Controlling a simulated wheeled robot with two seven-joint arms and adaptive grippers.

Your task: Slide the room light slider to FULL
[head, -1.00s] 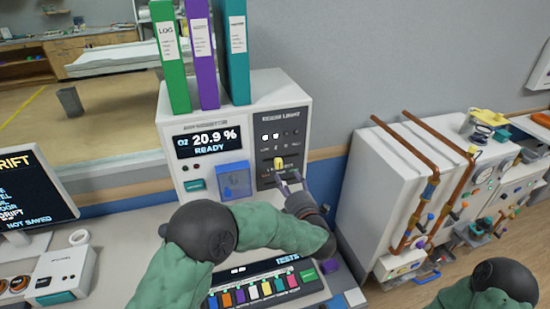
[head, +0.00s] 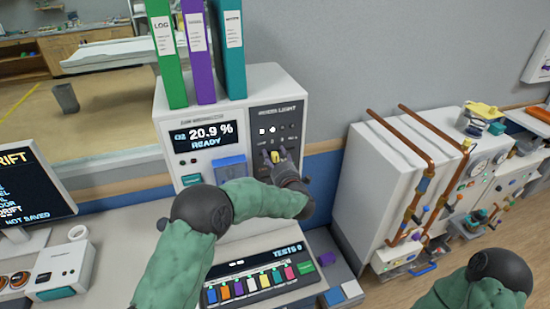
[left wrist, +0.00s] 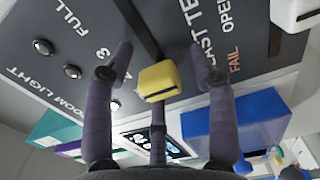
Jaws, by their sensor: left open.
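The dark room light panel (head: 292,122) is on the front right of the white cabinet. Two of its lamps are lit white and those to their right are dark. The yellow slider knob (head: 275,155) sits below the lamps. My left gripper (head: 274,157) is open at the panel, with one finger on each side of the knob. In the left wrist view the knob (left wrist: 158,81) lies between the spread fingers (left wrist: 160,55), with gaps on both sides. A dark slot runs from it, and the FULL label (left wrist: 68,14) is at upper left. My right gripper is not in view.
An oxygen display (head: 207,136) and a blue flap (head: 229,168) are left of the panel. Binders (head: 197,50) stand on top of the cabinet. A test console (head: 262,280) lies below my left arm. White piped units (head: 385,180) stand to the right.

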